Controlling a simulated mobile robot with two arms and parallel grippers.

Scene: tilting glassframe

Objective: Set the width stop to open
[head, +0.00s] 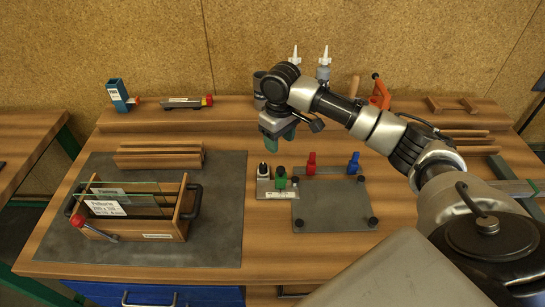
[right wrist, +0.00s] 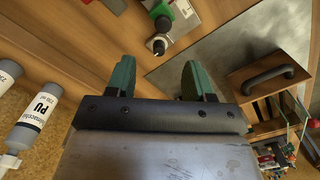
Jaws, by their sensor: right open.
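A small metal block with a label (head: 277,195) lies on the bench, left of a grey plate (head: 332,212). It carries a black post with a pale tip (head: 263,171) and a green-topped knob (head: 281,178). The green part (right wrist: 182,8) and a dark silver-tipped part (right wrist: 160,42) show in the right wrist view. I cannot tell which part is the width stop or its setting. My right gripper (head: 279,133) is open and empty, its green fingers (right wrist: 158,76) above and behind the block, apart from it. My left gripper is not in view.
A red clamp (head: 311,163) and a blue clamp (head: 353,163) stand behind the grey plate. A wooden crate (head: 180,217) with glass panes sits on a dark mat (head: 219,222) at left. White-nozzled cartridges (head: 323,72) stand at the back, also visible in the right wrist view (right wrist: 38,117).

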